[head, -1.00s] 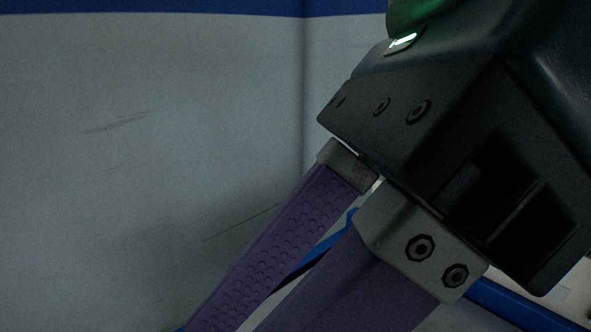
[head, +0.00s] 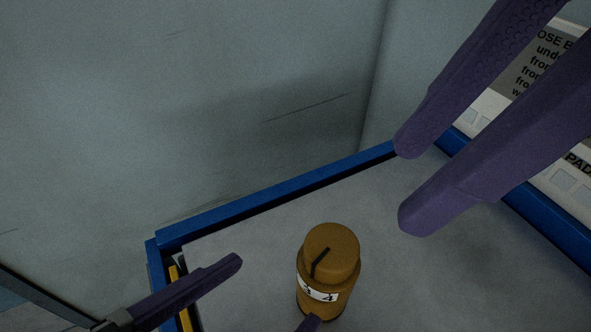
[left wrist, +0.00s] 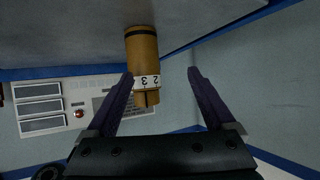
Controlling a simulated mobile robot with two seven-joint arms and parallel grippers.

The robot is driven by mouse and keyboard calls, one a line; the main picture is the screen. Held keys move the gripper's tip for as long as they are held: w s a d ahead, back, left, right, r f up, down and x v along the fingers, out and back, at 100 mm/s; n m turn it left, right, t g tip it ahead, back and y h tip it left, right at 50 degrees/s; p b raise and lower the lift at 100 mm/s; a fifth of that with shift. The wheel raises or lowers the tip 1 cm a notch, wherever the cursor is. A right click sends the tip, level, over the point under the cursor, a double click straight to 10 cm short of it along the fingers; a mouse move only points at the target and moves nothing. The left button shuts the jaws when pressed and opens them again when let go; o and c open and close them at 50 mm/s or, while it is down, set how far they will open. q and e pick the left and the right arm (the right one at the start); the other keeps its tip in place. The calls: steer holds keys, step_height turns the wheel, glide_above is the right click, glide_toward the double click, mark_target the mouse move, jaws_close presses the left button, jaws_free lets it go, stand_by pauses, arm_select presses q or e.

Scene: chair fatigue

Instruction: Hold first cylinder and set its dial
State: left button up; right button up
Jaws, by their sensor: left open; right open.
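The yellow-brown cylinder (head: 327,289) stands upright on the grey surface in the head view. Its round dial (head: 332,247) on top has a black pointer line, above a white band showing 3 and 4. My left gripper (head: 275,291) is open and low beside it, with one finger left of the cylinder and the other fingertip at its near side. In the left wrist view, the cylinder (left wrist: 143,48) appears upside down beyond the open fingers (left wrist: 162,74), closer to the left one. My right gripper (head: 407,185) is open and empty, above and right of the cylinder.
The grey surface (head: 235,255) has a raised blue rim (head: 285,188) at the back, with a pale wall behind. A printed panel (head: 545,75) is at the right. In the left wrist view, a panel with a red button (left wrist: 79,114) shows. Surface around the cylinder is clear.

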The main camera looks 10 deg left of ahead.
mark_target(343, 255)
arm_select(q)
steer(key=shift+o, duration=0.6)
steer(key=shift+s+d+r+t+h, duration=0.2)
steer(key=shift+d+h, duration=0.1)
steer(key=shift+d, duration=0.2)
steer(key=shift+s+d+r+t+h, duration=0.1)
steer(key=shift+s+d+r+h, duration=0.15)
steer(key=shift+d, duration=0.2)
steer(key=shift+w+d+m, duration=0.2)
steer(key=shift+d+m, duration=0.05)
steer(key=shift+m, duration=0.05)
steer(key=x, duration=0.9)
steer(key=shift+w+d, duration=0.1)
steer(key=shift+w, duration=0.1)
